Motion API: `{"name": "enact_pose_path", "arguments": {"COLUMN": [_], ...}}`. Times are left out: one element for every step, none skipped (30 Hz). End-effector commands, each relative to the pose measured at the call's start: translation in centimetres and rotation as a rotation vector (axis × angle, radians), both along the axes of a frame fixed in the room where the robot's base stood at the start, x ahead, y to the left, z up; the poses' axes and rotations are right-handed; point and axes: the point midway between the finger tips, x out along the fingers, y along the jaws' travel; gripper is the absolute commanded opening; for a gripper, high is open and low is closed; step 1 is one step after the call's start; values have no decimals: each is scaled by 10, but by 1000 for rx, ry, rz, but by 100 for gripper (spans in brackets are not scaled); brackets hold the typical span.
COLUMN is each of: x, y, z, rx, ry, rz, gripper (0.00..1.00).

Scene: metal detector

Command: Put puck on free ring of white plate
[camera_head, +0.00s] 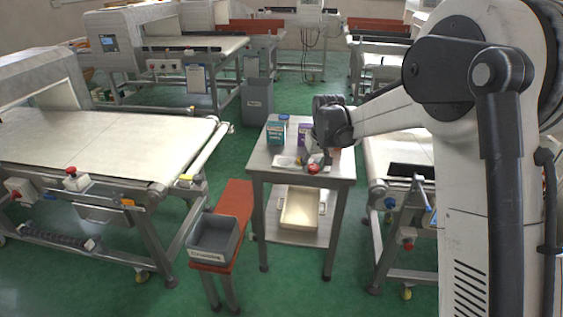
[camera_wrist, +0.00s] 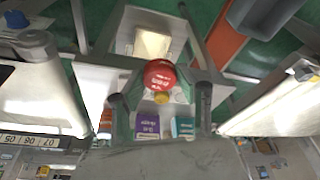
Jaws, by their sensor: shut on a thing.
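A round red puck (camera_head: 313,168) is low at the front of the small metal table (camera_head: 258,161), directly beneath my gripper (camera_head: 318,160). My gripper is shut on the puck, which also shows with its printed red face in the wrist view (camera_wrist: 160,74), between the two dark fingers. A small yellow part shows just below the red face in that view. A pale, flat thing that looks like the white plate (camera_head: 286,161) lies on the table, left of the puck. Its rings are too small to make out, and I cannot tell whether the puck touches anything beneath it.
A teal box (camera_head: 275,134) and a purple box (camera_head: 304,133) stand behind on the table. A cream tray (camera_head: 300,208) sits on the lower shelf. A grey bin (camera_head: 214,238) rests on the red bench (camera_head: 234,200). Conveyors flank the table.

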Motion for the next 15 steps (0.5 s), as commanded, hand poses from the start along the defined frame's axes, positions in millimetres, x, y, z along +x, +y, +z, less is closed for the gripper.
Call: {"name": "enact_pose_path", "arguments": {"x": [14,21,29,34,38,43,46,48,51,52,54,57,59,62,66], "y": [22,34,48,58,67,77,83,89,95,99,102,104,105,106,107], "z": [5,8,12,14,17,20,21,23,24,25,26,25,24,23,20], "rx": [0,1,1,0,0,1,1,0,1,0,0,0,0,0,0], "ry": [0,0,0,0,-1,-1,-1,-1,-1,-1,-1,-1,-1,-1,-1], "rz": [36,57,80,97,113,130,141,150,161,168,172,177,178,179,180], "gripper": [14,14,14,14,14,14,14,14,14,14,14,14,14,14,14]}}
